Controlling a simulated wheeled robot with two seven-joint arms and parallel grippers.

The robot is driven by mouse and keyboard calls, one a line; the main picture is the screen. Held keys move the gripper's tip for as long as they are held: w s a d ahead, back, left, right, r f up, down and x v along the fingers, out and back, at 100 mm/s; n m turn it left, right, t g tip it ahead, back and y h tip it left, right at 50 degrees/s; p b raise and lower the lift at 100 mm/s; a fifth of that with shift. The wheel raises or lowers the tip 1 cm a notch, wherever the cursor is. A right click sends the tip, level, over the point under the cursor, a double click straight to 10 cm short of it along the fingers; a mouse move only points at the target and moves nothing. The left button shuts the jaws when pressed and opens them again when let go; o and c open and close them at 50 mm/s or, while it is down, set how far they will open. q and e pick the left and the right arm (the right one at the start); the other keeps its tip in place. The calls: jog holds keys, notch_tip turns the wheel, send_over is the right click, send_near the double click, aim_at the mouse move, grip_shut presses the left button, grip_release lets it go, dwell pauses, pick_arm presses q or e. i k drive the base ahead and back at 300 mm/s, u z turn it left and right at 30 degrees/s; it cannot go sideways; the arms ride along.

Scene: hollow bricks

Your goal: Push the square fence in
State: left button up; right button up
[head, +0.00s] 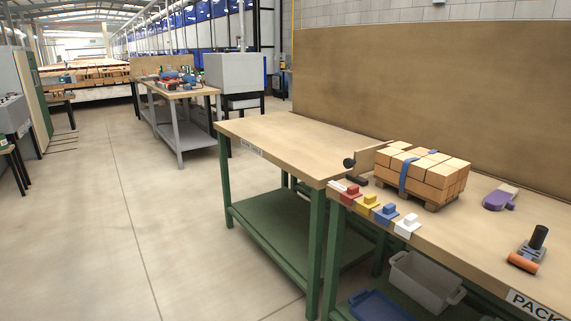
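A small upright tan board (371,161) with a round black knob (349,163) beside it stands on the packing table, at the left end of a brick stack. It may be the square fence, but I cannot tell for certain. The stack of tan bricks (423,172) sits on a small wooden pallet (412,191) with a blue strap (405,172) around it. Whether the board touches the bricks is hard to tell. Neither of my grippers is in view.
Red, yellow, blue and white blocks (407,225) line the packing table's front edge. A purple tool (499,199) and an orange-black tool (528,250) lie to the right. A bare green-legged table (277,138) adjoins at left. A grey bin (426,281) sits below. The left floor is open.

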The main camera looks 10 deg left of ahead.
aim_at(363, 161)
jog(key=k, duration=0.65)
jog(key=u, duration=0.7)
jog(key=i, duration=0.8)
jog(key=u, duration=0.75)
jog(key=i, duration=1.05)
jog(key=z, duration=0.8)
jog(key=i, duration=0.55)
jog(key=z, duration=0.4)
